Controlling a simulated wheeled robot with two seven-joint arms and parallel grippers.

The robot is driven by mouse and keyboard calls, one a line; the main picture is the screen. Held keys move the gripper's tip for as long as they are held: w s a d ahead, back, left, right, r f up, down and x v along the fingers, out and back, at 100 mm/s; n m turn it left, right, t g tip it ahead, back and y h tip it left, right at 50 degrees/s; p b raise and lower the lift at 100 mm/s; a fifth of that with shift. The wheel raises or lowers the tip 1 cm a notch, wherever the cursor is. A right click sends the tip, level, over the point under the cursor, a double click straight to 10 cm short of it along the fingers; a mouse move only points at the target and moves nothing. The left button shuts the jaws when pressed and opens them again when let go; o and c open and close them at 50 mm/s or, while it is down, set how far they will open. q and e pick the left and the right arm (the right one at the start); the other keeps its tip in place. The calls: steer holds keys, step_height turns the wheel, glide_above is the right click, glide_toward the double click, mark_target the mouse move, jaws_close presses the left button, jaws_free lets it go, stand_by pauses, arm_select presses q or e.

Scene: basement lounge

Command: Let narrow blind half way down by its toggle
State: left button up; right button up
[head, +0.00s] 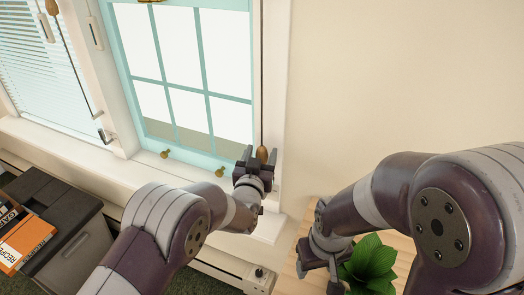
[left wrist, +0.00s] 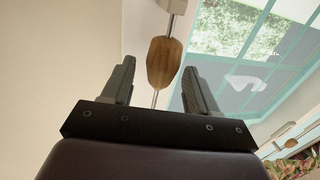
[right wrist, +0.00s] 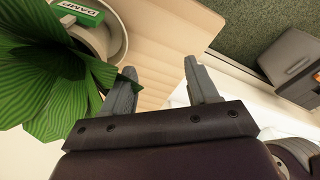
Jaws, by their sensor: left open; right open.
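A brown wooden toggle (head: 262,154) hangs on a cord at the right side of the teal-framed window (head: 200,80). In the left wrist view the toggle (left wrist: 164,62) shows between the two fingers, near their tips, with bare space on both sides. My left gripper (head: 259,157) is open around or just in front of it; the exact depth is unclear. My right gripper (head: 322,272) is open and empty beside a green plant, low on the right.
A white slatted blind (head: 35,50) covers the left window, with its own cord and hanging wooden pieces. A grey box (head: 70,225) with books stands below at left. A potted plant (head: 370,262) sits on a light wooden surface (head: 290,275) by my right gripper.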

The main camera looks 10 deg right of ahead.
arm_select(q)
steer(key=shift+x, duration=0.8)
jaws_close()
step_height(320, 180, up, 17)
steer(key=p, duration=0.6)
steer(key=shift+r, duration=0.25)
arm_select(e)
step_height(320, 180, up, 6)
steer(key=shift+r, duration=0.1)
arm_select(q)
jaws_free()
